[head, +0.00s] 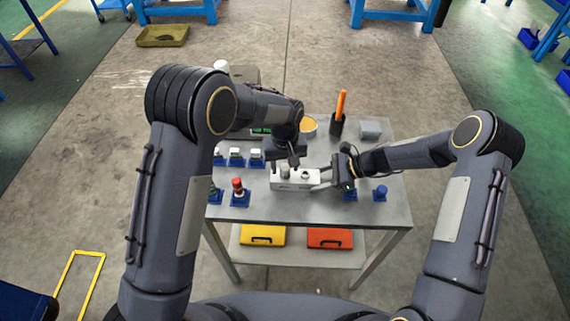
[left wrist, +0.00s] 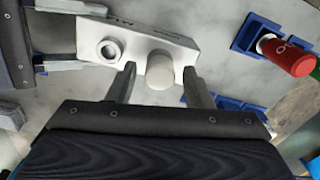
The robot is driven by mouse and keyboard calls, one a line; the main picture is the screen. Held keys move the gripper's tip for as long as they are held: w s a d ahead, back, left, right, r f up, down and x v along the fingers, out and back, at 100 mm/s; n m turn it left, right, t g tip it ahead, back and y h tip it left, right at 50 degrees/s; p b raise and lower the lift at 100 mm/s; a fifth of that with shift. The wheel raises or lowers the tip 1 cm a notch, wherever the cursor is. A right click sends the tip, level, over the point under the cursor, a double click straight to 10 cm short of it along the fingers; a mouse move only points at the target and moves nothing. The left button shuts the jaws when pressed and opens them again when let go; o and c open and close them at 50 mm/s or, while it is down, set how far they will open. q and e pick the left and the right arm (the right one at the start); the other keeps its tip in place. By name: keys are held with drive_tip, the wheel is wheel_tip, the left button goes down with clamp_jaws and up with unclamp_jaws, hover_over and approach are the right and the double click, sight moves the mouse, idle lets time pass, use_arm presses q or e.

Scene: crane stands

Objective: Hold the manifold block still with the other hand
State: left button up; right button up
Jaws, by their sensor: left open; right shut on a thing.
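The white manifold block (head: 292,184) lies on the grey table in the head view. In the left wrist view the block (left wrist: 137,45) shows a ringed round port (left wrist: 109,50) and a pale round plug (left wrist: 159,76). My right gripper (head: 324,178) is shut on the block's right end; in the left wrist view its fingers (left wrist: 72,36) lie along both sides of that end. My left gripper (head: 292,163) is above the block, pointing down. Its open fingers (left wrist: 160,70) stand on either side of the plug, with small gaps showing.
A red-capped part (head: 238,187) in a blue stand is left of the block, with several white-topped blue stands (head: 237,158) behind it. A dark cup with an orange stick (head: 339,110) and a grey box (head: 371,128) stand behind.

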use_arm(q)
drive_tip(key=n, duration=0.3)
drive_tip(key=shift+n, duration=0.3)
clamp_jaws()
drive_tip(key=m, duration=0.4)
drive_tip(key=shift+m, duration=0.6)
drive_tip(key=m, duration=0.3)
drive_tip(key=shift+m, duration=1.1)
